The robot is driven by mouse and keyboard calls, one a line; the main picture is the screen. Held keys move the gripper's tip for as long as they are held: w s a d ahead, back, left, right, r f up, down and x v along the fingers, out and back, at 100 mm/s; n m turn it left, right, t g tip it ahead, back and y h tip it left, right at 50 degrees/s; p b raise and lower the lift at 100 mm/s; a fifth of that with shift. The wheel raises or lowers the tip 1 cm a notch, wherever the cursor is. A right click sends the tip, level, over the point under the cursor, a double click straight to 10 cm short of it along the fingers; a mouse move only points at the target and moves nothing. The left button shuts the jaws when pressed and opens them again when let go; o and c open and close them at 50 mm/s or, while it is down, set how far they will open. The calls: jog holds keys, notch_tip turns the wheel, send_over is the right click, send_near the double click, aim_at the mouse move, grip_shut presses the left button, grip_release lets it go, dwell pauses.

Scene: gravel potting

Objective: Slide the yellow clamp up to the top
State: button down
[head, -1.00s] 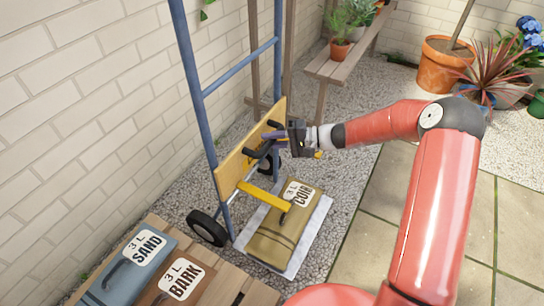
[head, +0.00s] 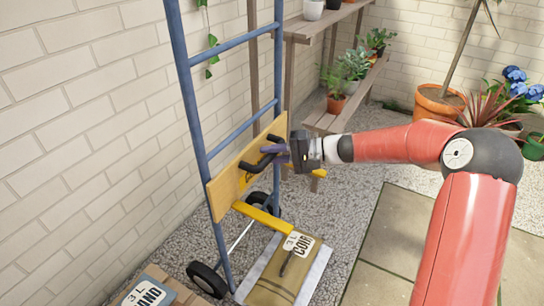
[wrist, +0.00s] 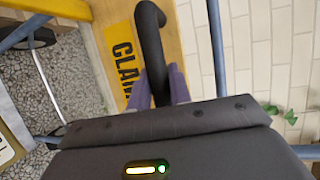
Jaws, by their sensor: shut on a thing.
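My gripper (head: 278,152) is shut on a black handle (head: 256,164) of the clamp. The same handle (wrist: 150,45) rises between the purple fingers in the wrist view. The board sits just below a blue crossbar (head: 232,138), with another crossbar higher up. The gripper body hides part of the board's right side.
The hand truck's blue left upright (head: 188,95) stands near a white brick wall (head: 90,130). A coir bag (head: 282,262) lies on the truck's toe plate (head: 318,270), below the clamp. A wooden plant shelf (head: 325,122) stands behind. Paving on the right is open.

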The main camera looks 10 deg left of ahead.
jog(key=shift+a+r, duration=0.1)
jog(key=shift+r, duration=0.3)
jog(key=c, duration=1.5)
grip_release()
jog(key=shift+o, duration=1)
jog(key=shift+f, duration=0.15)
jog(key=v, duration=0.8)
